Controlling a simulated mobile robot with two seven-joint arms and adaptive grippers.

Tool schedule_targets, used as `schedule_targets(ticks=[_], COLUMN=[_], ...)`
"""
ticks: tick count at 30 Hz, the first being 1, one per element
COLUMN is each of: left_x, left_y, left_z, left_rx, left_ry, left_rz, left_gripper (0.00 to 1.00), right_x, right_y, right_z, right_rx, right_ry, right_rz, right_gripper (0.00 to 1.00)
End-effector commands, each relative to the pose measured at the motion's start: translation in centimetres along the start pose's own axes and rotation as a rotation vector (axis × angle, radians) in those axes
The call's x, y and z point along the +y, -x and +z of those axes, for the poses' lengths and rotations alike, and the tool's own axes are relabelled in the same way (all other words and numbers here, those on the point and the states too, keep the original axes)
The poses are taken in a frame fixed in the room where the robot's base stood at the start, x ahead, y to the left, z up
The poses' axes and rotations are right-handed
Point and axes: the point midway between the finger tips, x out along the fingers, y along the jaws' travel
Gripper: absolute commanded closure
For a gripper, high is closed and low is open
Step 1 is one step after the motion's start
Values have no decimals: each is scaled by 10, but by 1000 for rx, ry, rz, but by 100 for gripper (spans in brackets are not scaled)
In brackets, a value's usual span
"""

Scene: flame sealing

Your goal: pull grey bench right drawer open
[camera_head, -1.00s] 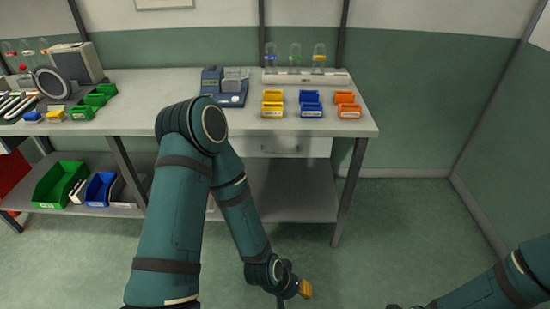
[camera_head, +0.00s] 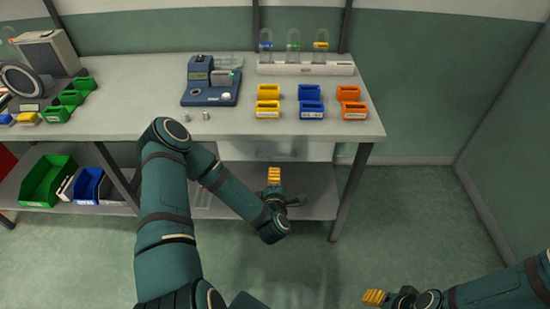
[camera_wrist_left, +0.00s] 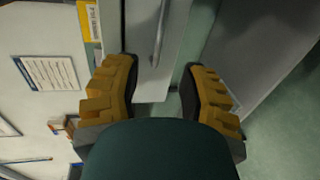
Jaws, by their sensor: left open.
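The grey bench (camera_head: 130,120) stands ahead, and its right drawer (camera_head: 310,151) has a pale front under the right part of the top. The drawer looks shut. In the left wrist view the drawer front (camera_wrist_left: 182,45) carries a bar handle (camera_wrist_left: 161,35).
Yellow bins (camera_head: 268,101), blue bins (camera_head: 311,101) and orange bins (camera_head: 351,102) stand on the bench above the drawer. A blue device (camera_head: 210,82) stands left of them. A lower shelf (camera_head: 310,205) and bench leg (camera_head: 350,190) are near my left arm. The floor at right is clear.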

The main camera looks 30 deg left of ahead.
Motion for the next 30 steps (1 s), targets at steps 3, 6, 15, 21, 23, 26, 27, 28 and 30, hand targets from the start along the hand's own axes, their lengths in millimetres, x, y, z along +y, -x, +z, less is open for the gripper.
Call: schedule_targets(ticks=[3, 6, 15, 21, 23, 26, 27, 28, 30], left_x=[-1, -1, -1, 0, 0, 0, 0, 0, 0], left_y=[-22, -42, -97, -116, -119, -122, -122, -122, -122], left_z=[0, -1, 0, 1, 1, 1, 1, 1, 1], left_rx=[2, 2, -1, -3, -3, -3, -4, -4, -4], left_ry=[-1, -2, -4, -4, -4, -4, -4, -4, -4], left_rz=[3, 3, 1, 0, 0, 0, -1, -1, -1], left_gripper=[59, 59, 59, 59, 59, 59, 59, 59, 59], right_x=[1, 2, 5, 6, 6, 6, 6, 6, 6], right_y=[-4, -6, -13, -16, -16, -16, -16, -16, -16], right_z=[0, -1, -2, -2, -2, -2, -2, -2, -2], right_rx=[2, 3, 7, 9, 9, 9, 9, 9, 9], right_ry=[0, 0, 1, 1, 2, 2, 2, 2, 2], right_rz=[0, 0, 0, 0, 0, 0, 0, 0, 0], right_gripper=[53, 53, 53, 53, 53, 53, 53, 53, 53])
